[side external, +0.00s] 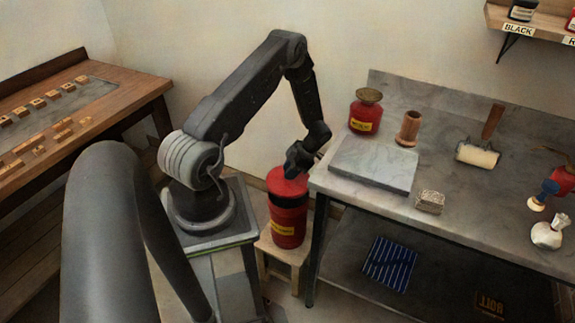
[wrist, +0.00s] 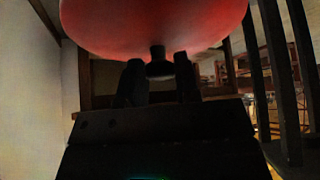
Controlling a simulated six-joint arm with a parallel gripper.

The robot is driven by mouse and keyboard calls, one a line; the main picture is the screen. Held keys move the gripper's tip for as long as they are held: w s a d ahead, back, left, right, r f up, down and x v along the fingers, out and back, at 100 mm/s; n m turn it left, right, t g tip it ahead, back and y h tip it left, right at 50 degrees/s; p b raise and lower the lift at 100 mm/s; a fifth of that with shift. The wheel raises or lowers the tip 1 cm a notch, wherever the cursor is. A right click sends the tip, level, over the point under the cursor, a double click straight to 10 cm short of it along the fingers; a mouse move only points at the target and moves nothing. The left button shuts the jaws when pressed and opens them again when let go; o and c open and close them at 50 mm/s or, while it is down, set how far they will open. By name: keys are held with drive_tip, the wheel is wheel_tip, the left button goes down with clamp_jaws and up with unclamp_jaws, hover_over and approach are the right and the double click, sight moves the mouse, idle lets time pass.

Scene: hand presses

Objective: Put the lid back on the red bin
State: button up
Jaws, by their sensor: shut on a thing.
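The red bin (side external: 289,226) stands upright on a low wooden stand, with a yellow label on its front and a dark band around its top. The red lid (side external: 280,184) is over the bin's top in the side view; I cannot tell if it touches the rim. My gripper (side external: 296,168) is above the lid. In the wrist view, the lid (wrist: 150,25) fills the top, and my fingers (wrist: 160,76) are shut on its dark knob. The bin is hidden in that view.
The metal worktable (side external: 390,210) is close to the right of the bin. It carries a stone slab (side external: 373,165), a red can (side external: 366,112), a roller (side external: 478,155) and a brush (side external: 430,201). A wooden bench (side external: 125,95) stands at the left.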

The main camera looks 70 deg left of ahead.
drive_tip(key=shift+f, duration=3.1)
drive_tip(key=shift+f, duration=0.2)
drive_tip(key=o, duration=1)
drive_tip(key=shift+o, duration=0.6)
drive_tip(key=o, duration=0.4)
drive_tip(key=shift+r, duration=3.5)
